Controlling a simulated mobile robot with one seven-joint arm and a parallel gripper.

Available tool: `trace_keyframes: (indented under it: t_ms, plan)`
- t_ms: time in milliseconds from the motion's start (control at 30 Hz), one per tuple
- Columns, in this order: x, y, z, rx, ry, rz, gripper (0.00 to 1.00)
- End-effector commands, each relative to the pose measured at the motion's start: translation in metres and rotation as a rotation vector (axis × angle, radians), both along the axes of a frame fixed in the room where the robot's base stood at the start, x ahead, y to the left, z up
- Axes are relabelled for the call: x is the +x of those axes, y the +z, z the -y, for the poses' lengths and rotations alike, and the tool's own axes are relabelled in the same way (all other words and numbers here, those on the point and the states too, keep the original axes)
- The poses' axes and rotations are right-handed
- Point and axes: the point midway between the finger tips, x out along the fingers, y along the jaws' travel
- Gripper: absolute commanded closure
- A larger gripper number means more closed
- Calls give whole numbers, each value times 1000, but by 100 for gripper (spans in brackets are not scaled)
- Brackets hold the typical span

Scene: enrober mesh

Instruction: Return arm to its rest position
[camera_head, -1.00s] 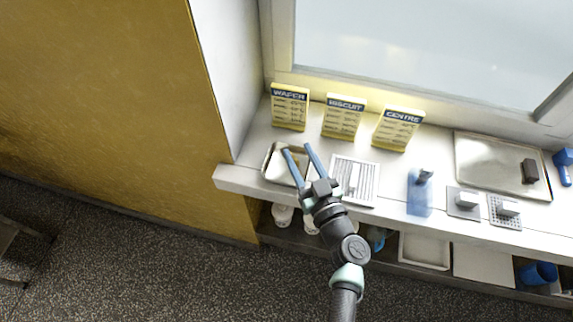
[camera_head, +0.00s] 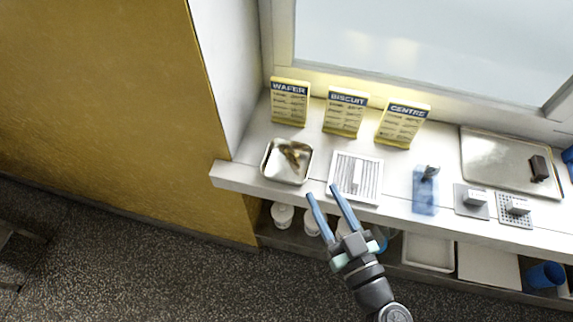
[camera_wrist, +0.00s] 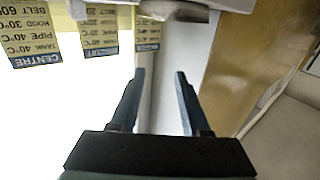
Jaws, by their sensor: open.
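My gripper (camera_head: 324,190) is open and empty, with its two blue fingers spread. In the head view it is in front of the white counter (camera_head: 237,176), its fingertips near the front edge below the slatted white rack (camera_head: 340,177). In the wrist view my gripper (camera_wrist: 155,75) shows both fingers apart with nothing between them. A small metal tray (camera_head: 269,172) with brownish pieces in it sits on the left end of the counter, apart from my gripper.
Yellow WAFER (camera_head: 290,104), BISCUIT (camera_head: 344,114) and CENTRE (camera_head: 402,127) cards stand at the back. A blue item (camera_head: 425,195), small plates and a large tray (camera_head: 490,157) with a dark block lie right. A shelf below holds white tubs (camera_head: 282,215).

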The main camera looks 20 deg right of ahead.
Motion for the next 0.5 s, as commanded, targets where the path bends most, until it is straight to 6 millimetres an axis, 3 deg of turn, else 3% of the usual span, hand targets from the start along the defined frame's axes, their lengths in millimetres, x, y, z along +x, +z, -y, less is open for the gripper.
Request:
trace_keyframes:
  t_ms: [167, 500]
  plan:
    - [-11, 0, 0, -1, 1, 1, 53]
    - [-11, 1, 0, 0, 1, 1, 53]
